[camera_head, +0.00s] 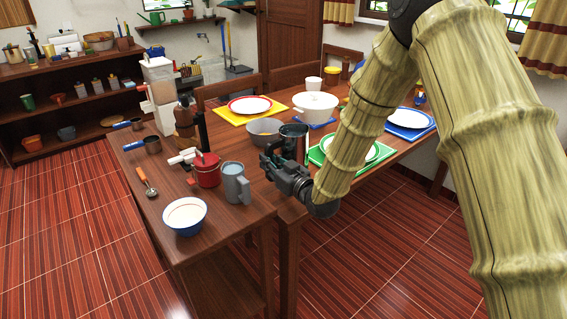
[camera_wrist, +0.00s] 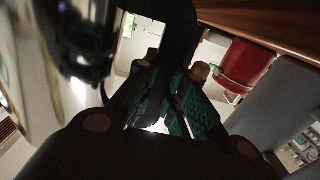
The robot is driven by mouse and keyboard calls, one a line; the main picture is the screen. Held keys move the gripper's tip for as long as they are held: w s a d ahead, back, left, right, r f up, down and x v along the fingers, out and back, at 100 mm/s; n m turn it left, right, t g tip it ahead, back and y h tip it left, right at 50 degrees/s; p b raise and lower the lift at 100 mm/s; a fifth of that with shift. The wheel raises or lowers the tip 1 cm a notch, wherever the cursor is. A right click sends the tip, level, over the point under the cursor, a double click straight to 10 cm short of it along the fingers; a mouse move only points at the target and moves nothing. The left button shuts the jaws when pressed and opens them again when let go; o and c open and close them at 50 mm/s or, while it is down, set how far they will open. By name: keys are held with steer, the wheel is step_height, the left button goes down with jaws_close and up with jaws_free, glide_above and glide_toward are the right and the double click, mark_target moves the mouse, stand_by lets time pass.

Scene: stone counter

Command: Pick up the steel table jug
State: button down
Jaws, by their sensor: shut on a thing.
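The steel table jug (camera_head: 294,141) is a dark, shiny cylinder beside my gripper in the head view. My gripper (camera_head: 268,164) is at the counter's right edge, between a grey-blue jug (camera_head: 236,184) and the green placemat. In the wrist view my gripper's teal-padded fingers (camera_wrist: 172,95) are closed around a dark loop handle (camera_wrist: 180,45). The jug's dark glossy body (camera_wrist: 85,45) shows blurred at the upper left there. My gripper and arm partly hide the jug in the head view, so I cannot tell whether it touches the surface below.
A grey bowl (camera_head: 264,132) and a white pot (camera_head: 316,106) are behind. A plate on a green placemat (camera_head: 316,157) lies to the right.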

mark_target(271, 153)
steer(key=shift+r, duration=0.25)
steer(key=shift+r, duration=1.55)
steer(key=w+d+r+v, duration=0.1)
steer(key=v, duration=1.4)
steer(key=shift+d+r+b, duration=0.3)
steer(key=shift+d+b, duration=0.05)
steer(key=shift+d, duration=0.2)
steer(key=shift+s, duration=0.2)
steer(key=shift+d+r, duration=0.1)
steer(key=shift+r, duration=0.05)
